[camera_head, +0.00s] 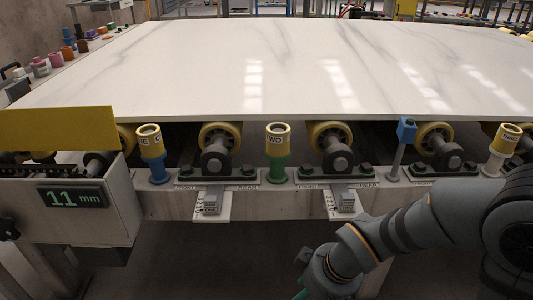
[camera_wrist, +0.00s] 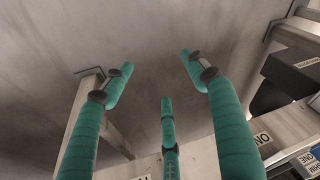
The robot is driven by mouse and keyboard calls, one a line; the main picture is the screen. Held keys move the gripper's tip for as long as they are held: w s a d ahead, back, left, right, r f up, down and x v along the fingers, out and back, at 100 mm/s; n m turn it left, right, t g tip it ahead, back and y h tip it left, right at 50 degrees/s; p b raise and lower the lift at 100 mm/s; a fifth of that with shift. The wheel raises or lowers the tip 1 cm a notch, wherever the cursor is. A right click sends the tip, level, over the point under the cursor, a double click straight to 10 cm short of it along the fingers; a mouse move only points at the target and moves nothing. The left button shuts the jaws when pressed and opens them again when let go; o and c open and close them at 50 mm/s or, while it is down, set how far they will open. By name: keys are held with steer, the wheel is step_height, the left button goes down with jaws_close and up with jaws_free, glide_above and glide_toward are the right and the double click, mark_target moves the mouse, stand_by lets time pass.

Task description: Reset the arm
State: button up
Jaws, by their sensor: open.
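My gripper (camera_wrist: 160,85) shows in the wrist view with its teal fingers spread apart and nothing between them. In the head view my arm comes in from the lower right and bends down to the left. Only a small teal part of my gripper shows at the bottom edge there; the rest is out of the picture. The fingers are below the front of the slab stand and apart from the things on it. In the wrist view a plain grey-brown surface lies beyond the fingertips.
A white marble slab (camera_head: 270,70) lies on yellow rollers (camera_head: 219,135). Yellow-topped holders (camera_head: 278,140), a blue-topped post (camera_head: 406,131) and small grey blocks (camera_head: 212,204) line the front beam. A display box reading 11 mm (camera_head: 75,198) stands at left. Space below the beam is clear at centre.

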steer(key=s+f+n+b, duration=0.1)
steer(key=s+f+b, duration=0.2)
steer(key=f+b, duration=0.1)
steer(key=shift+s+a+f, duration=0.15)
steer(key=shift+a+f, duration=0.25)
steer(key=shift+f, duration=0.4)
